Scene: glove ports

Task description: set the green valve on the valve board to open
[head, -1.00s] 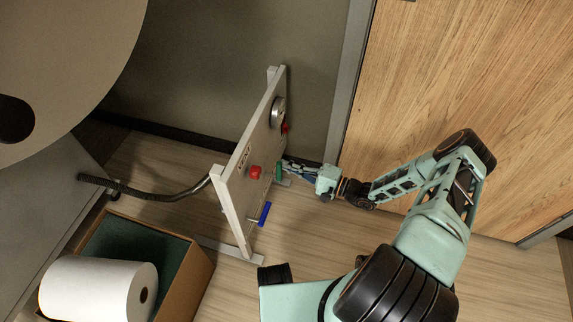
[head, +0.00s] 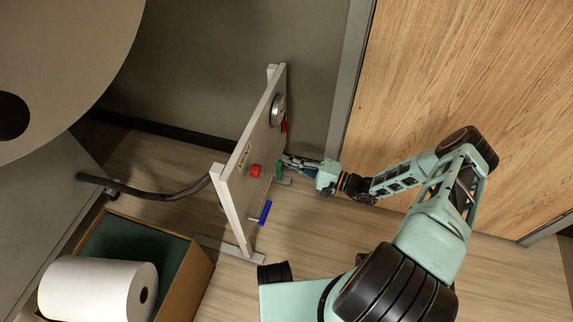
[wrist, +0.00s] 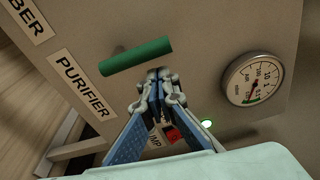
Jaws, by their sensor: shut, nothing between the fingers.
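The valve board (head: 240,181) stands upright on the floor, seen at a steep angle in the head view. The green valve (head: 279,171) is a bar handle on its face; in the wrist view the green handle (wrist: 136,56) lies slightly tilted, its right end higher, right of the PURIFIER label. My gripper (head: 286,158) is at the board beside the green valve. In the wrist view my gripper (wrist: 157,76) is shut and empty, its tips just below the right part of the handle. I cannot tell whether they touch it.
The board also carries a red knob (head: 255,171), a blue handle (head: 264,213) and a round gauge (wrist: 253,78). A red part (wrist: 173,135) is partly hidden behind my fingers. A wooden door (head: 460,100) is at right; a box (head: 185,270) with a white roll (head: 98,288) is at lower left.

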